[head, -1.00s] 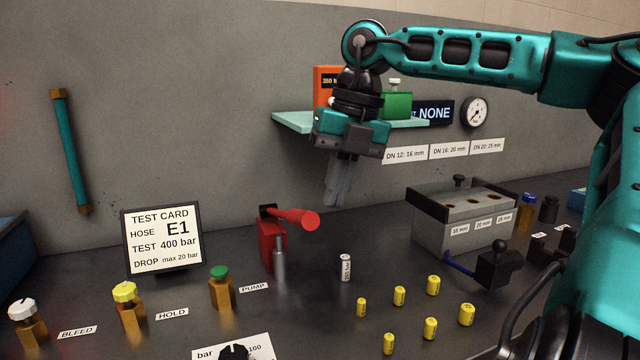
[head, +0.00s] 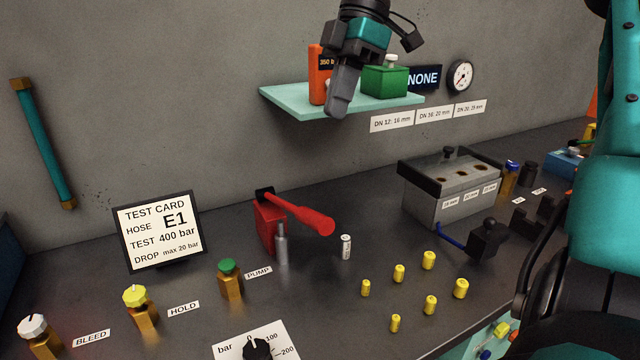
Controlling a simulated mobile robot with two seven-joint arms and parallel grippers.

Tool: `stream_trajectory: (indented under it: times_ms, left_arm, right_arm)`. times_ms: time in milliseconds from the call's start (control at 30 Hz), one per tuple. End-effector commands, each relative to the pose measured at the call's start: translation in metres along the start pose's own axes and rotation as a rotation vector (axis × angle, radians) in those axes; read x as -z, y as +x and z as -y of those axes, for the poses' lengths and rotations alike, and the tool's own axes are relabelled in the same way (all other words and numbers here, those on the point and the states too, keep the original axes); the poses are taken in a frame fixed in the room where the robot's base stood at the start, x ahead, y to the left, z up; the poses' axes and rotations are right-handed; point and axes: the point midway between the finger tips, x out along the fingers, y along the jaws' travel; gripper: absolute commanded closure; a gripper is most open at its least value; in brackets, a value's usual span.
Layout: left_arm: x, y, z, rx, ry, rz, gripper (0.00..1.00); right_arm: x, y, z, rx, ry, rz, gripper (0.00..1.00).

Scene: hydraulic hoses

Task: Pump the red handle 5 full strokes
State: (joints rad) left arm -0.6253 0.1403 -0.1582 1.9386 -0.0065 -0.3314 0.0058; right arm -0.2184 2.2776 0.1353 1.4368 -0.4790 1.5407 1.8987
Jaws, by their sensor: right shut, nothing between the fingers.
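The red handle (head: 300,214) sticks out to the right from the red pump block (head: 268,226) on the dark bench, its round end angled slightly down. A grey metal cylinder (head: 282,244) stands at the front of the block. My right gripper (head: 338,112) is shut and empty. It hangs in front of the shelf, above the handle and apart from it. My left gripper is not in view.
The shelf (head: 285,101) with orange and green items is behind my right gripper. A small white cylinder (head: 346,246) stands near the handle's end. Yellow fittings (head: 399,272), valve knobs (head: 227,266) and a test card (head: 158,232) stand around the pump.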

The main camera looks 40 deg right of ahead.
Motion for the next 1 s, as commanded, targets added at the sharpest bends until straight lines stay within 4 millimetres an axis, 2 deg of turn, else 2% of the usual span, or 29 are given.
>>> stream_trajectory:
  times_ms: [167, 267, 700, 900, 1000]
  left_arm:
    - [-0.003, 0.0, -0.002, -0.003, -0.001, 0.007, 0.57]
    - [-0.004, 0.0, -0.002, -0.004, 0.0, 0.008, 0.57]
    - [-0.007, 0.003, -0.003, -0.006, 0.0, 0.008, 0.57]
    - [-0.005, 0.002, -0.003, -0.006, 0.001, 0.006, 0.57]
    - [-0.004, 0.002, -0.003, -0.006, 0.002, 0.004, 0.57]
  right_arm:
    - [0.0, 0.003, 0.0, 0.0, -0.002, 0.0, 1.0]
    - [-0.001, 0.013, 0.0, 0.003, -0.003, 0.001, 1.0]
    - [-0.001, 0.101, 0.001, 0.004, -0.004, 0.0, 1.0]
    - [-0.005, 0.128, 0.007, 0.002, -0.004, -0.001, 1.0]
    - [-0.006, 0.135, 0.008, 0.0, -0.003, 0.0, 1.0]
